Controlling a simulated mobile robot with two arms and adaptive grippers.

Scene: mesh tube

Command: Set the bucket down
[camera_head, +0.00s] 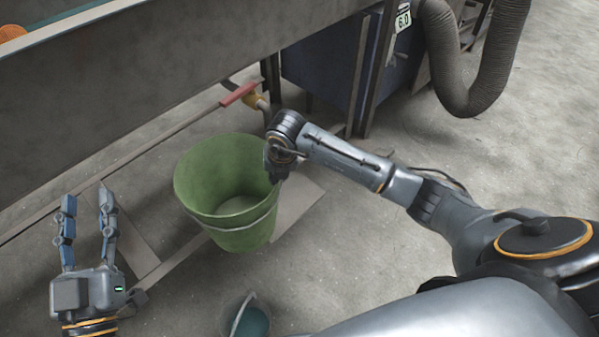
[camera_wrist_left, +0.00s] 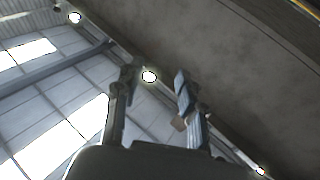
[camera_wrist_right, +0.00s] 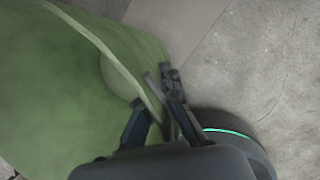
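A green bucket (camera_head: 225,185) stands upright, mouth up, in the middle of the head view. I cannot tell whether its base touches the floor. My right gripper (camera_head: 276,172) is at the bucket's right rim. In the right wrist view the bucket (camera_wrist_right: 60,110) fills the left side, and its rim runs between the fingers of my right gripper (camera_wrist_right: 158,105), which are closed on it. My left gripper (camera_head: 85,205) is open and empty at the left, apart from the bucket. The left wrist view shows its two fingers (camera_wrist_left: 155,95) spread with nothing between them.
A small bucket with teal contents (camera_head: 250,322) is at the bottom edge. A large grey trough (camera_head: 150,70) runs above and behind the green bucket, with a red-handled valve (camera_head: 240,94) below it. A flat plate (camera_head: 300,200) lies beside the bucket. Concrete floor (camera_head: 350,250) at right is clear.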

